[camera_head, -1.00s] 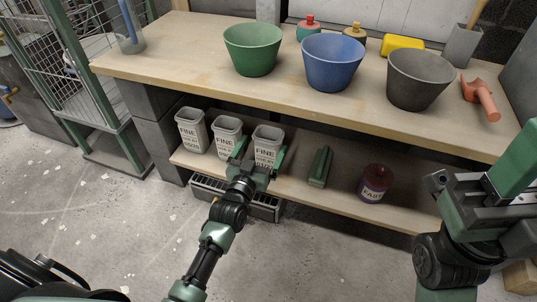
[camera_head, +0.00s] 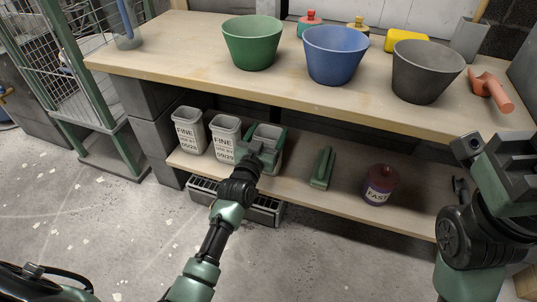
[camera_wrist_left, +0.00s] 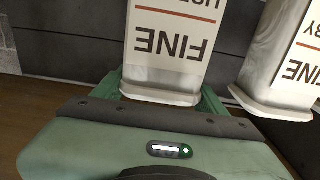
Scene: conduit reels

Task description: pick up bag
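Three pale grey bags labelled "FINE" stand upright in a row on the lower shelf: a left one (camera_head: 188,132), a middle one (camera_head: 225,140) and a right one (camera_head: 270,132). My left gripper (camera_head: 263,148) is at the right bag, with its green fingers on either side. In the left wrist view, the right bag (camera_wrist_left: 168,50) appears upside down between the fingers (camera_wrist_left: 162,98), with little or no gap at its rim. Firm contact cannot be made out. The neighbouring bag (camera_wrist_left: 282,65) is close beside it. My right gripper (camera_head: 505,160) is at the right edge, away from the bags, its fingertips unclear.
A green block-like item (camera_head: 322,168) and a dark red "FAST" tin (camera_head: 381,185) stand farther right on the lower shelf (camera_head: 345,205). The workbench (camera_head: 200,65) overhangs the bags, with green (camera_head: 252,45), blue (camera_head: 335,57) and grey (camera_head: 425,75) buckets on it.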

